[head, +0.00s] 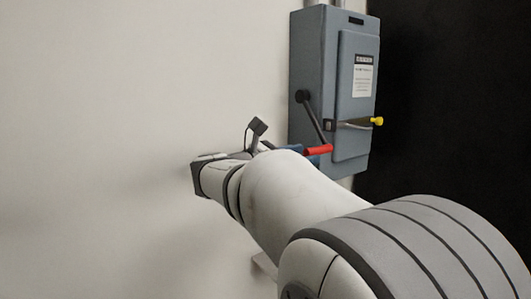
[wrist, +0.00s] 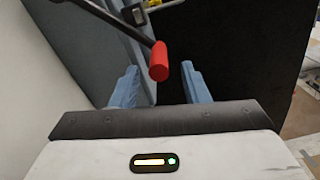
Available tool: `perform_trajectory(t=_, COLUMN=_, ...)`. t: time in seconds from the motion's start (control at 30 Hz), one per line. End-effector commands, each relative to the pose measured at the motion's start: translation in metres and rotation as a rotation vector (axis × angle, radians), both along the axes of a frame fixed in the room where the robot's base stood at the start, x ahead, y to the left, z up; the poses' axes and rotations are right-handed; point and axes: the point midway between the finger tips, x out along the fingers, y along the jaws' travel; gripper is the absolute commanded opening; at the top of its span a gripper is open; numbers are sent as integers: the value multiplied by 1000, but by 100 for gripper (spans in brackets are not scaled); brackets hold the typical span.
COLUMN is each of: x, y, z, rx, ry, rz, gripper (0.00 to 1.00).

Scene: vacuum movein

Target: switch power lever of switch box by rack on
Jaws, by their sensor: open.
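The grey-blue switch box (head: 312,55) is mounted on the pale wall in the head view. Its power lever has a black arm and a red handle (head: 319,150), and slants down to the right. In the wrist view the red handle (wrist: 159,62) hangs ahead of my gripper (wrist: 160,82), near the middle of the gap between its two blue fingers. The fingers are apart and not closed on it. I cannot tell whether the handle lies between them in depth. In the head view my arm hides most of the gripper.
A latch with a yellow knob (head: 377,121) sticks out from the box door. The pale wall (head: 130,90) is close on the left, and a large black surface (head: 450,90) stands to the right. Cluttered floor shows at the wrist view's right edge.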

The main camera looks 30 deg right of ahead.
Motion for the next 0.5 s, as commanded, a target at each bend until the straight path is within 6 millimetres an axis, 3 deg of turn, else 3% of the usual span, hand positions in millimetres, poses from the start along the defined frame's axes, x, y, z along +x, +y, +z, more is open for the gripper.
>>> perform_trajectory(t=0.2, x=2, y=-32, z=0, rx=1, ry=1, rz=-4, gripper=41)
perform_trajectory(t=0.5, x=4, y=-46, z=0, rx=1, ry=-1, rz=-1, gripper=41)
